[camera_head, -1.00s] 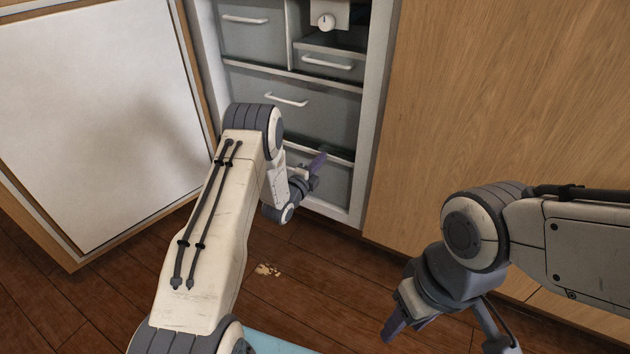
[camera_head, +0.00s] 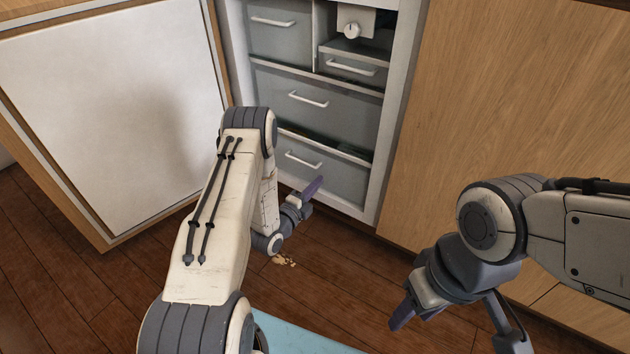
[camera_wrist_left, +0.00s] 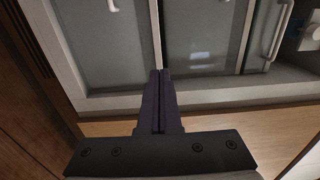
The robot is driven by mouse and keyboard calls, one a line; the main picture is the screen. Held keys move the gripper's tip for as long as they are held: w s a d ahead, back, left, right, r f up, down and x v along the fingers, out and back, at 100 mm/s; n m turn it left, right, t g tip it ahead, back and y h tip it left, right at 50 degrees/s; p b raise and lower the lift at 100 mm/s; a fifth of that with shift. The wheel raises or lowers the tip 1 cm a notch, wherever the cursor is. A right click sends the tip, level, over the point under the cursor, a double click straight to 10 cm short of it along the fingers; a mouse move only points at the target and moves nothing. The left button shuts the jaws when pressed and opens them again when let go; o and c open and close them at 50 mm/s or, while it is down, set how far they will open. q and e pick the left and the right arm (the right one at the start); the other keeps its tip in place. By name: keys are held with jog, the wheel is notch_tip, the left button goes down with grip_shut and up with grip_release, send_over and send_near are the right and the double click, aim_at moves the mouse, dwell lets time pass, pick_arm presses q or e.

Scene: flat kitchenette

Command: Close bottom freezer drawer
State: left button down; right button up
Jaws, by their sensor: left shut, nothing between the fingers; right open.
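The bottom freezer drawer (camera_head: 335,178) is grey with a white handle (camera_head: 303,162). It sits inside the white cabinet frame, and its front looks about in line with the drawer above (camera_head: 300,95). My left gripper (camera_head: 313,187) is shut and empty, in front of the drawer's lower part in the head view. In the left wrist view its closed fingers (camera_wrist_left: 158,98) point at the cabinet, with a grey drawer front (camera_wrist_left: 105,45) beyond; contact is not clear. My right gripper (camera_head: 458,328) is open and empty, low at the right, away from the drawer.
The white-faced cabinet door (camera_head: 115,115) stands open at the left. Wooden panels (camera_head: 510,110) flank the cabinet at the right. Smaller drawers and a white dial (camera_head: 352,30) are above. The dark wood floor has a small patch of crumbs (camera_head: 283,259).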

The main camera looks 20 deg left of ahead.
pick_arm(q)
jog(key=b, duration=0.3)
send_near(314, 143)
jog(key=b+x, duration=0.6)
jog(key=b, duration=0.1)
jog(key=shift+f, duration=0.1)
jog(key=shift+w+b, duration=0.3)
jog(key=shift+w, duration=0.1)
